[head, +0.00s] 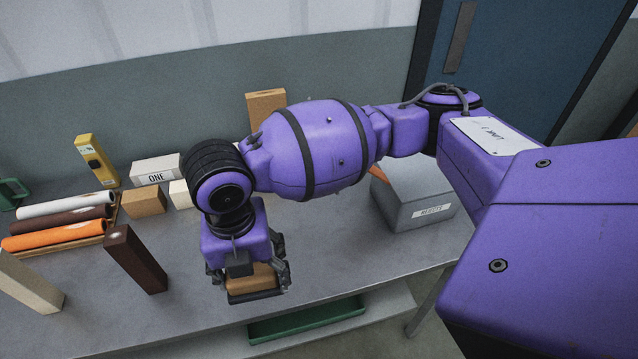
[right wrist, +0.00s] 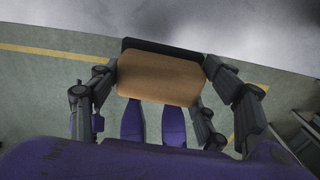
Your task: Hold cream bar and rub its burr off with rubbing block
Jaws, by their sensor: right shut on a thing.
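My right gripper (head: 258,284) is shut on a tan block with a dark face, which looks like the rubbing block (head: 252,281). It holds the block over the front part of the bench. In the right wrist view the block (right wrist: 158,77) sits between the fingers, its dark layer along the far edge. A cream bar (head: 28,285) with flat sides is at the left of the bench, well left of my right gripper and apart from it. I cannot make out a burr on it. My left gripper is not in view.
A dark brown bar (head: 135,260) is between the cream bar and my right gripper. A rack holds white, brown and orange rolls (head: 53,236). Behind are a yellow device (head: 96,162), a box marked ONE (head: 155,171) and a tan block (head: 143,203). A grey REJECTS bin (head: 425,213) stands right.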

